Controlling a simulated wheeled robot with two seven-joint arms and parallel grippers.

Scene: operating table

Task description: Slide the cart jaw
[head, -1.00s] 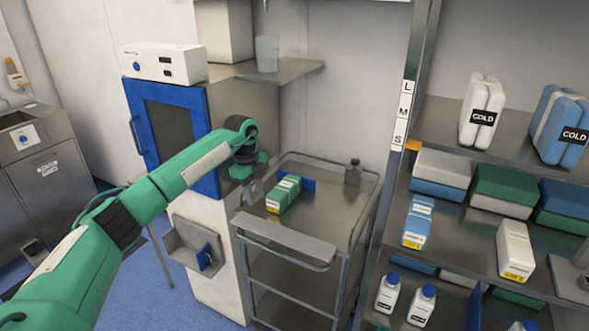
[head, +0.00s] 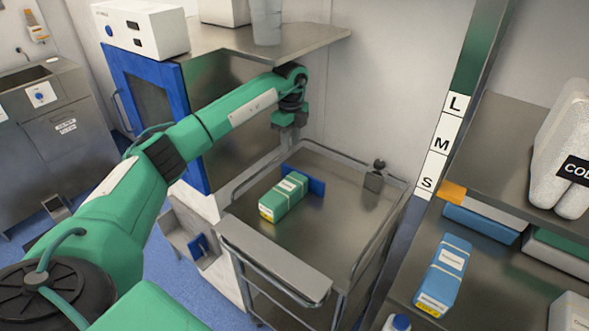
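The metal cart (head: 330,215) stands in the middle of the head view with a railed top. A blue upright plate (head: 313,184), which may be the cart jaw, stands on its top. A green and white box with a yellow end (head: 284,197) lies just left of the plate, seemingly against it; the box hides part of it. A small dark knobbed post (head: 374,175) stands near the cart's right rail. My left gripper (head: 287,136) hangs above the cart's back left edge, apart from the box and plate. Its fingers are too small to tell open or shut. My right gripper is out of view.
A blue-doored cabinet (head: 157,105) with a metal top stands left of the cart, close to my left arm. A shelf unit (head: 497,265) with boxes is close on the right. The cart top right of the plate is mostly clear.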

